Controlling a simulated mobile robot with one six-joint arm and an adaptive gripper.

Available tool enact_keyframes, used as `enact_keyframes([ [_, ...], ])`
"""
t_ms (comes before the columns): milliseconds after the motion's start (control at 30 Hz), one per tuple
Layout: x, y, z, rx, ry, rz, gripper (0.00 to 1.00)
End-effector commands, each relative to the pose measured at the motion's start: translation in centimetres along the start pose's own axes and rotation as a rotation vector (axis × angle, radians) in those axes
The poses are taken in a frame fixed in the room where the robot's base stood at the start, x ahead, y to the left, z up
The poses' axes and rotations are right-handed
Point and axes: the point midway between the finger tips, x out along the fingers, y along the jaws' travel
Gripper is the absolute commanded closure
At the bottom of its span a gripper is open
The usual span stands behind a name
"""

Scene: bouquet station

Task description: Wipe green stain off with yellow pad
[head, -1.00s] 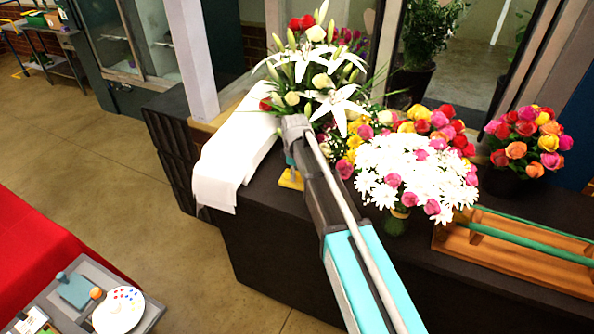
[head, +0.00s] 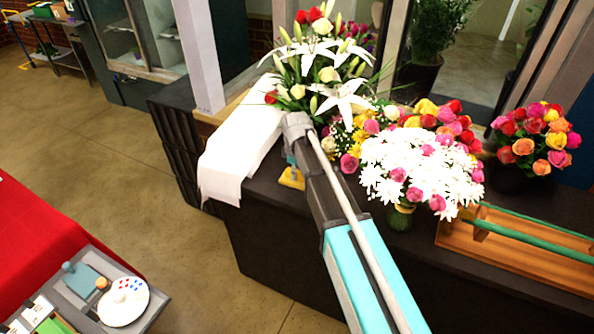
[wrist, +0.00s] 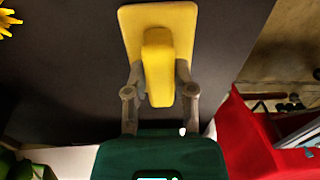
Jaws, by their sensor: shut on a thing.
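The yellow pad (wrist: 158,18) is a flat rounded plate with a raised yellow handle. My gripper (wrist: 160,88) is shut on that handle, with one finger on each side. In the head view a small part of the yellow pad (head: 290,181) shows left of my arm, low over the dark counter (head: 255,215). I cannot tell whether its underside touches the counter. My arm hides most of the gripper in the head view. I see no green stain in either view; the pad or my arm may cover it.
A white cloth (head: 228,160) drapes over the counter's left end. White lilies (head: 343,95) stand behind the gripper. A daisy bouquet (head: 405,165) and a wooden rack with green bars (head: 470,246) stand to the right. A red-covered table (head: 45,240) is at left.

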Motion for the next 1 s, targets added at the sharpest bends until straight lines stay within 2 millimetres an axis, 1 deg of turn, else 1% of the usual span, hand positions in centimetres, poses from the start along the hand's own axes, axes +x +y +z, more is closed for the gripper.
enact_keyframes([
  [100, 0.1, -0.9, 0.0, -0.001, 0.0, 0.0, 1.0],
  [433, 0.3, -2.9, -0.1, 0.0, 0.0, -0.002, 1.0],
  [600, 0.3, -3.3, -0.2, 0.0, 0.0, -0.003, 1.0],
  [1000, 0.1, -3.3, -0.2, -0.001, 0.0, -0.004, 1.0],
])
